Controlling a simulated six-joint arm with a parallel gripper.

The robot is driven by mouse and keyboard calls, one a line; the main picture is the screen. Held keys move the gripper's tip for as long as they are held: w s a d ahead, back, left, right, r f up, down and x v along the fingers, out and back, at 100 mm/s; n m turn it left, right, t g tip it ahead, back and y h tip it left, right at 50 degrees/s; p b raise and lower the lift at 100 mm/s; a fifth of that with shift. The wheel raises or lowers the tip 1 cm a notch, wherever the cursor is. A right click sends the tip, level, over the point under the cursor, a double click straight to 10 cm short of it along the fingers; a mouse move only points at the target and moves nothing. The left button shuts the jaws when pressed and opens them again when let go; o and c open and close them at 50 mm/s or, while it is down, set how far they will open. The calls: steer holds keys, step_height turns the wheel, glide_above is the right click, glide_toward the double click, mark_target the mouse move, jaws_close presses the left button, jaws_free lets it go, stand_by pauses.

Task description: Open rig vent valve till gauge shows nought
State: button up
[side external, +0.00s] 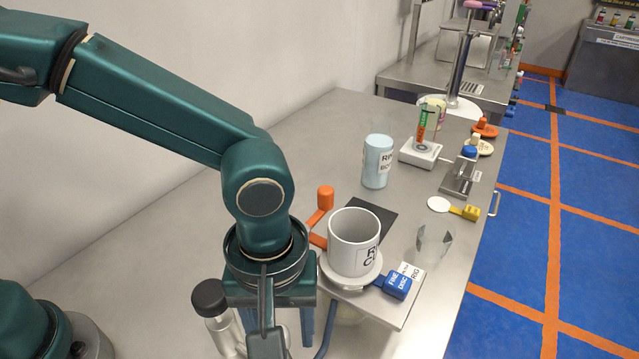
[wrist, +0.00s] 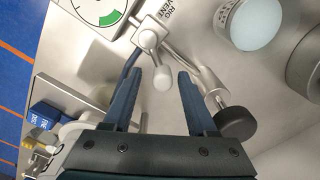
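The rig vent valve (wrist: 150,35) is a pale block with a lever ending in a round white knob (wrist: 162,78), beside the label "RIG VENT" (wrist: 182,14) in the wrist view. My gripper (wrist: 160,72) is open, its two blue fingers on either side of the knob with gaps to both; I cannot tell the height between them. The gauge (wrist: 90,10) is a white dial with a green sector, cut off by the top edge, so its reading cannot be told. In the side view my gripper (side external: 306,325) is low at the bottom, and my arm hides the valve.
A white mug (side external: 352,240), blue tag (side external: 397,285) and clear beaker (side external: 434,245) stand right. A pale-blue bottle (side external: 377,163) is farther back.

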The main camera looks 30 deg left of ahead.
steer(key=shift+r, duration=0.1)
steer(key=shift+r, duration=2.5)
step_height(320, 180, up, 10)
steer(key=a+r+m+t, duration=0.2)
steer(key=a+r, duration=0.2)
steer(key=a, duration=0.4)
steer(key=s+a+f+m+t, duration=0.2)
steer(key=a, duration=0.3)
steer(key=s+a+f+m+t, duration=0.2)
steer(key=a+m, duration=0.1)
steer(key=a, duration=0.3)
steer(key=shift+w+d+f, duration=0.1)
steer(key=shift+d+f, duration=0.05)
steer(key=shift+f, duration=0.9)
steer(key=shift+d+f, duration=0.15)
steer(key=shift+f, duration=0.9)
